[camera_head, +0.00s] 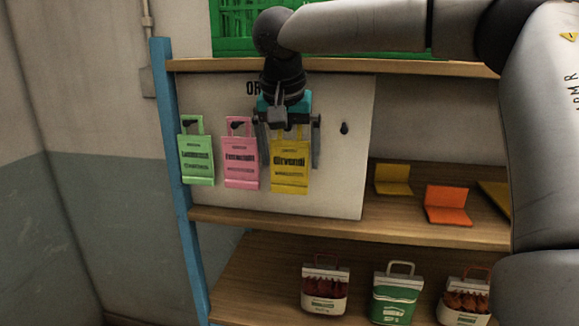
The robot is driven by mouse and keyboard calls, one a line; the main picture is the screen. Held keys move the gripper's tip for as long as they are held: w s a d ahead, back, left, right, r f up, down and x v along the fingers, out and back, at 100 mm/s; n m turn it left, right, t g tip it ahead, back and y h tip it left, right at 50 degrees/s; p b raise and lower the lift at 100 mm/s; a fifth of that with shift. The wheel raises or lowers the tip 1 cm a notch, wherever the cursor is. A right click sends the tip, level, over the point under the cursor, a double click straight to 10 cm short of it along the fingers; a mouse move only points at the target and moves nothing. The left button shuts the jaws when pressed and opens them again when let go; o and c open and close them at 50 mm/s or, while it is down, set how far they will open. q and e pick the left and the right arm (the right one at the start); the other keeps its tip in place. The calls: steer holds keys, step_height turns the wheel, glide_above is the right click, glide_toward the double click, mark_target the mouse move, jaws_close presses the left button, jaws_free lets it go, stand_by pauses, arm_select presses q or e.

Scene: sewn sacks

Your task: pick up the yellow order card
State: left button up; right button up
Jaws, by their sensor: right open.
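The yellow order card (290,178) hangs on the white board (345,185), as the rightmost of a row of cards. It has dark printed lettering. My right gripper (288,150) is in front of the card's upper part, with its fingers spread, one at each side of the card's top. The gripper hides the top of the card and its peg. I cannot tell whether the fingers touch it. My left gripper is not in view.
A pink card (240,165) and a green card (197,160) hang to the left. An empty dark peg (344,128) is to the right. Orange (448,205) and yellow (393,180) folded pieces lie on the shelf (430,227). Small sacks (326,290) stand below. A blue post (179,190) bounds the left.

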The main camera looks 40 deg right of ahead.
steer(key=shift+c, duration=0.2)
steer(key=c, duration=1)
steer(key=shift+o, duration=0.2)
steer(key=shift+r, duration=0.15)
